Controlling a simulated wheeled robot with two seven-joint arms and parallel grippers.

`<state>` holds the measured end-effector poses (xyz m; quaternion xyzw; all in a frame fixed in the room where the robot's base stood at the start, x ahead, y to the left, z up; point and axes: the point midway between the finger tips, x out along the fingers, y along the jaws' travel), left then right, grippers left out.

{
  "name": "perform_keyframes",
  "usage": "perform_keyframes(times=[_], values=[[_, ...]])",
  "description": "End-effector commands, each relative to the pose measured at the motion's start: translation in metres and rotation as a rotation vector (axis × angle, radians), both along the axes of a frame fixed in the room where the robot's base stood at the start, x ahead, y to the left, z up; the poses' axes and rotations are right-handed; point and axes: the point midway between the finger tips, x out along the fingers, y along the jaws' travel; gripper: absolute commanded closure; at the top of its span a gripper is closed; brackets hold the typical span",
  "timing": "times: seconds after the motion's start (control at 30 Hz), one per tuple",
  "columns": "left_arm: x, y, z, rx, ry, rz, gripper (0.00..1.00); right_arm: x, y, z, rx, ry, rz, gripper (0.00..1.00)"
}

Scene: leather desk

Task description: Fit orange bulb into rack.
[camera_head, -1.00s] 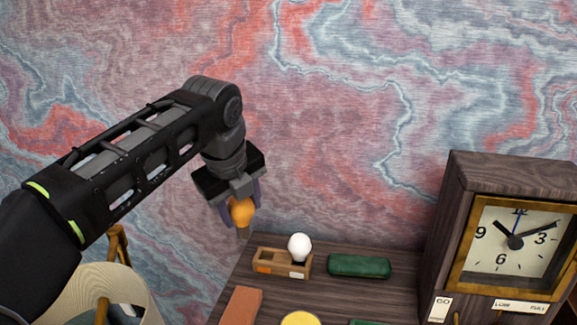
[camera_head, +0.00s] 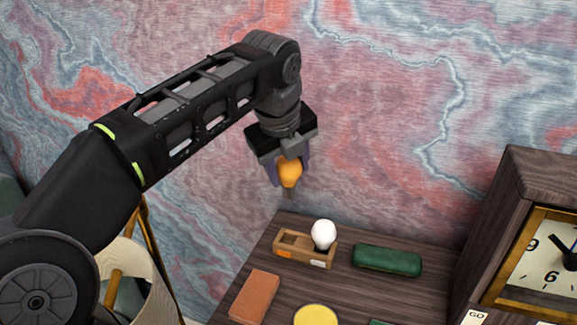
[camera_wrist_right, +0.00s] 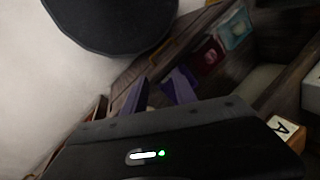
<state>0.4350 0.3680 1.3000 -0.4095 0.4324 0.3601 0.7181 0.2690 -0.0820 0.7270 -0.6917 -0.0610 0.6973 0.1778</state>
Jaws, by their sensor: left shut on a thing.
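The orange bulb (camera_head: 290,171) is held upright, its base pointing down, between the purple fingers of my left gripper (camera_head: 289,178). The gripper is shut on it and hangs above the rack, apart from it. The small wooden rack (camera_head: 290,259) stands at the back left of the desk. Its left slot, by an orange label, is empty. A white bulb (camera_head: 323,234) stands in its right slot, by a white label. In the right wrist view, my right gripper (camera_wrist_right: 158,90) has its purple fingers apart, with nothing seen between them.
A green case (camera_head: 387,260) lies right of the rack. A brown-orange block (camera_head: 254,297) and a yellow round thing (camera_head: 316,316) lie in front. A wooden clock cabinet (camera_head: 500,235) stands at the right. The marbled wall is behind.

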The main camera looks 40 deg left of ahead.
Motion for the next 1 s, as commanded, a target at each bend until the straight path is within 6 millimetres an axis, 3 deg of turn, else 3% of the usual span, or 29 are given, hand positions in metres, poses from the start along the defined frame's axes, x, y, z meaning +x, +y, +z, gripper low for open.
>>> perform_keyframes(times=[1.0], values=[[0.0,0.0,-0.042,0.0,0.0,0.001,0.91,0.001,0.004,-0.031,0.008,-0.015,0.001,0.66]])
